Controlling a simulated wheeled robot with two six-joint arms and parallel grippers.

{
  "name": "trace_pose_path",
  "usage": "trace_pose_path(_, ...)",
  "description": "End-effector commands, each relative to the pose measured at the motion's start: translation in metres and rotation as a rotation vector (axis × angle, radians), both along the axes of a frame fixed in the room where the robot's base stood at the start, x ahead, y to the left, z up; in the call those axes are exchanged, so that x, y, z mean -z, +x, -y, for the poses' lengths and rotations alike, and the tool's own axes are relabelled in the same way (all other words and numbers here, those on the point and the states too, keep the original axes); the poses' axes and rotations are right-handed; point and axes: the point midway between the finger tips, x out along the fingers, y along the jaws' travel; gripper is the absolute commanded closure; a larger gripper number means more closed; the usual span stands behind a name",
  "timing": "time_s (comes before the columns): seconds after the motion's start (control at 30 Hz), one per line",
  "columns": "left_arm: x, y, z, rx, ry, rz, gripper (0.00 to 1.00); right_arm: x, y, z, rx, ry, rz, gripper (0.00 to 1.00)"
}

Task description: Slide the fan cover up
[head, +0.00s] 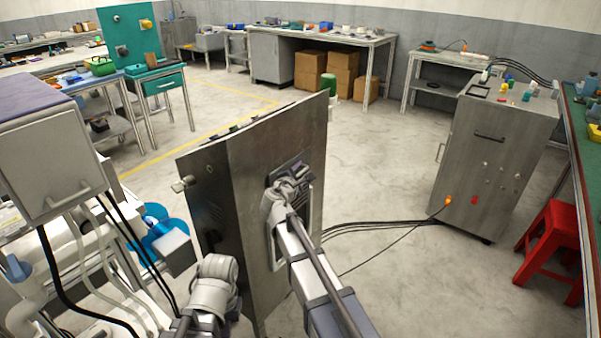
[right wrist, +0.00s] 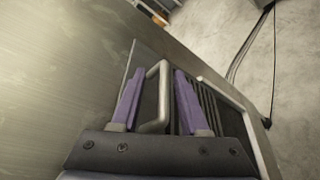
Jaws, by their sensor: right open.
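The fan cover (head: 309,206) is a dark slatted plate on the metal panel (head: 236,190), partly hidden by my right arm. In the right wrist view, the cover (right wrist: 143,88) carries a pale bar handle (right wrist: 163,90). My right gripper (head: 284,178) is at the cover. In the right wrist view, its two purple fingers (right wrist: 158,72) are apart, one on each side of the handle. A gap shows between the handle and each finger. My left gripper does not show.
A grey cabinet (head: 490,160) with cables stands to the right, with a red stool (head: 549,240) beside it. A grey box (head: 48,160) stands at the left. Black cables (head: 385,225) lie on the floor behind the panel. Open floor lies beyond.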

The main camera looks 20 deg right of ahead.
Motion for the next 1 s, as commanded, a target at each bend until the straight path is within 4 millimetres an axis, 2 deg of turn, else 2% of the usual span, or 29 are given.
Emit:
trace_pose_path(0.27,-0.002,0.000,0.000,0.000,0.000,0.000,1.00,-0.001,-0.007,-0.004,0.000,0.001,-0.001,0.55)
trace_pose_path(0.73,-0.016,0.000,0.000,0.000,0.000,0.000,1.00,-0.016,-0.061,-0.039,-0.001,0.000,0.000,0.55)
trace_pose_path(1.0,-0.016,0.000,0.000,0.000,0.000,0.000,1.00,-0.016,-0.064,-0.042,0.000,0.000,0.000,0.55)
